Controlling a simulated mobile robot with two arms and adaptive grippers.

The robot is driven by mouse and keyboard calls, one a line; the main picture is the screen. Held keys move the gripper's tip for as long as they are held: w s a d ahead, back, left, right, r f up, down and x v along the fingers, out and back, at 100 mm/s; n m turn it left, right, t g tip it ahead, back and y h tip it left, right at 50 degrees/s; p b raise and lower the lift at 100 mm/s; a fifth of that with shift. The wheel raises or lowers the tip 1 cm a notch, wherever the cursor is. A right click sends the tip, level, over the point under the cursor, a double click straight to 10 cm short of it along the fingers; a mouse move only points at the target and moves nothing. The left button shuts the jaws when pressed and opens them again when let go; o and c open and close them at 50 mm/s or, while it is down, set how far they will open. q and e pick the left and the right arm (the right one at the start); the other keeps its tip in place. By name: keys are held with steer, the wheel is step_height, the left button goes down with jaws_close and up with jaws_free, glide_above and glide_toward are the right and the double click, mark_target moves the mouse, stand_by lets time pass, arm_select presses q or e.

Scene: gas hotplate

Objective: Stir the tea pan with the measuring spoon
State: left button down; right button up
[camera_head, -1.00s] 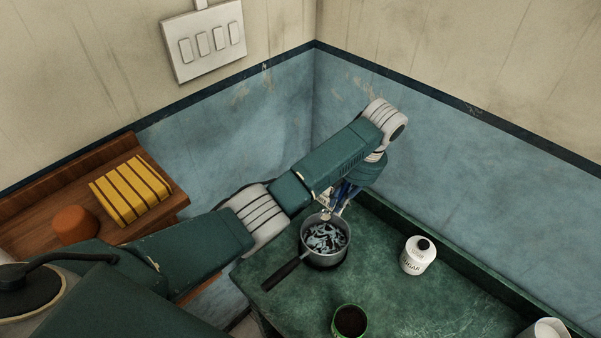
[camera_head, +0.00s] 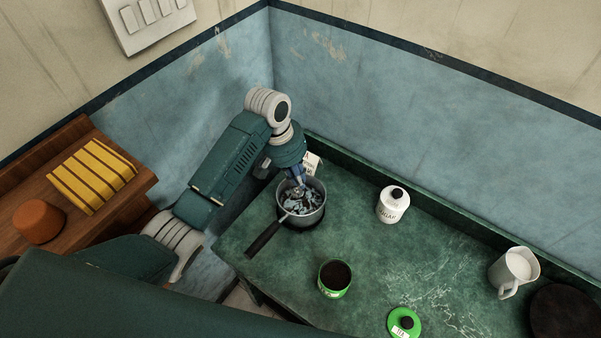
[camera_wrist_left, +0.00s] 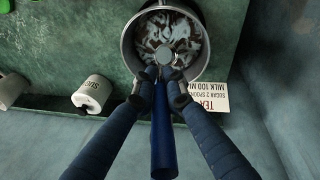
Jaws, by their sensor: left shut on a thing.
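The tea pan (camera_head: 318,216) is a grey metal saucepan with a dark handle (camera_head: 263,239). It stands at the left end of the green worktop and holds a dark and pale streaked mix. My left gripper (camera_head: 298,188) is just above the pan's back rim. In the left wrist view, the gripper (camera_wrist_left: 161,84) is shut on the blue-handled measuring spoon (camera_wrist_left: 163,140). The spoon's round metal head (camera_wrist_left: 165,56) is inside the outline of the pan (camera_wrist_left: 127,50); its depth in the mix is hard to tell. My right gripper is not in view.
A white sugar jar (camera_head: 392,207), an open green tin (camera_head: 334,281), a green lid (camera_head: 404,323) and a white jug (camera_head: 511,268) stand on the worktop (camera_head: 420,255). A recipe card (camera_head: 313,164) is behind the pan. The worktop's middle is clear.

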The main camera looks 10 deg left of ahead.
mark_target(301, 194)
arm_select(q)
steer(key=shift+d+f, duration=0.1)
steer(key=shift+f, duration=0.45)
steer(key=shift+a+b+x, duration=0.25)
steer(key=shift+b+x, duration=0.15)
steer(key=shift+x, duration=0.7)
steer(key=shift+s+f, duration=0.1)
steer(key=shift+f, duration=0.6)
steer(key=shift+f+b, duration=0.3)
steer(key=shift+f, duration=0.15)
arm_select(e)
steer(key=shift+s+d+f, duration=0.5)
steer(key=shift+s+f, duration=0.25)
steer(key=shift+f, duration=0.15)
